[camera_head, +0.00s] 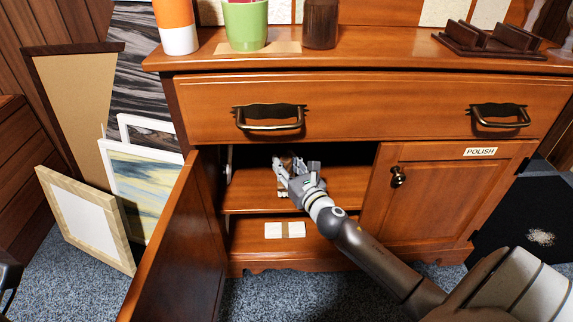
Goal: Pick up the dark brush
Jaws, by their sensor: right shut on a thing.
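My right gripper (287,172) reaches from the lower right into the open left compartment of the wooden cabinet (262,269). It is shut on a small brown brush (285,189) at the upper shelf (246,195). Most of the brush is hidden by the fingers; a pale part shows at its lower end. I cannot tell whether the brush touches the shelf. My left gripper is not in view.
The left cabinet door (172,255) stands open toward me. The right door (432,200), marked POLISH, is shut. A drawer with handles (270,117) lies above the opening. Framed pictures (88,215) lean at left. A green cup (245,25) stands on top.

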